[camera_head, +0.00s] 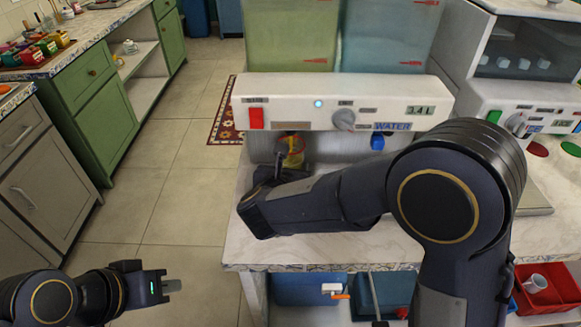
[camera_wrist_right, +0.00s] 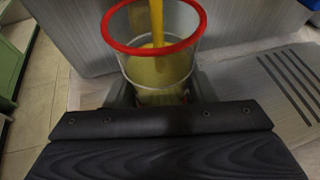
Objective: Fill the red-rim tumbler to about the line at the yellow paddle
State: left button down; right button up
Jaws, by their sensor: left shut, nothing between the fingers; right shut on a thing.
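The red-rim tumbler (camera_wrist_right: 155,72) is clear and stands upright in the right wrist view, with yellow liquid inside. A yellow stream (camera_wrist_right: 157,20) falls into it through the red rim. The liquid covers the lower part of the tumbler; a pale line rings its wall, but I cannot tell the exact level against it. My right gripper (camera_wrist_right: 160,94) is shut on the tumbler. In the head view the tumbler (camera_head: 291,153) is small and partly hidden by my right arm, below the yellow outlet; the paddle itself is not clear. My left gripper (camera_head: 172,286) is shut and empty, away from the counter.
The white dispenser panel (camera_head: 340,100) has a red switch (camera_head: 256,118), a lit blue light, a knob (camera_head: 344,120) and a WATER label. A blue paddle (camera_head: 377,142) is to the right. Yellowish (camera_head: 290,40) and bluish tanks stand above. A slotted drip tray (camera_wrist_right: 290,80) lies right.

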jog(key=shift+s+b, duration=1)
jog(key=shift+s, duration=1.5)
jog(key=shift+s, duration=0.3)
jog(key=s+b, duration=0.3)
jog(key=s, duration=0.5)
jog(key=shift+s, duration=0.75)
